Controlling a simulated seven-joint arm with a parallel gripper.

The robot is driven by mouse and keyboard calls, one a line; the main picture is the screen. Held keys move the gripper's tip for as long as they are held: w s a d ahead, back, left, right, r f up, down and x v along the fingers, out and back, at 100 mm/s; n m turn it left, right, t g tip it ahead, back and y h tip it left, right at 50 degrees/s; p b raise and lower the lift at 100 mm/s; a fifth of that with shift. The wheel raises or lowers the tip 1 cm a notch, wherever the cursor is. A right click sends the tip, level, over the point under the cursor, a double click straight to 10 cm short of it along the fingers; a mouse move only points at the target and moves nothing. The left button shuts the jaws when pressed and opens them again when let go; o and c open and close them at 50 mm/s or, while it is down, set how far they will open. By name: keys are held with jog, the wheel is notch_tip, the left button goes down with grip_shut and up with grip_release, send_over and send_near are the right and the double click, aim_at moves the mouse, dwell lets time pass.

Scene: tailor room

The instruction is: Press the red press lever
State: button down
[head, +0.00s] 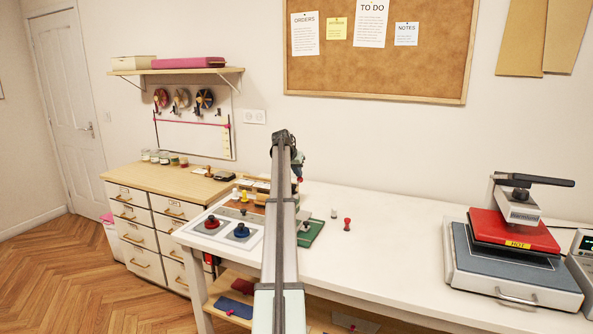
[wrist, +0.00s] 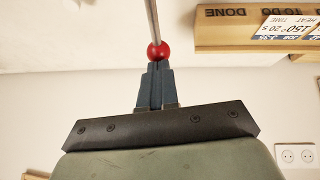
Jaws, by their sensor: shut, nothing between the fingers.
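The red ball knob (wrist: 158,50) of the press lever sits on a thin metal rod (wrist: 153,17) in the wrist view. My gripper (wrist: 158,66) has its dark blue fingers together, with their tips right at the knob; whether they touch it I cannot tell. In the head view, a small red spot, likely the knob (head: 299,180), shows just below my gripper (head: 298,170). A green base (head: 312,233) shows on the table beside my arm. My arm hides most of the lever's lower part.
A tray with red and blue knobbed pieces (head: 241,231) lies left of my arm. A small red peg (head: 347,224) and a pale peg (head: 334,213) stand to the right. A heat press (head: 515,232) marked HOT stands at far right. The table between is clear.

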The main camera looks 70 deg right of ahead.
jog(key=shift+d+f+y, duration=0.7)
jog(key=shift+f, duration=0.6)
jog(key=shift+d+r, duration=0.3)
jog(key=shift+r, duration=0.15)
jog(key=d+r+v, duration=0.1)
jog(key=d+v, duration=0.1)
jog(key=v, duration=1)
jog(key=shift+w+r, duration=0.2)
jog(key=shift+r, duration=0.1)
jog(key=shift+d, duration=0.15)
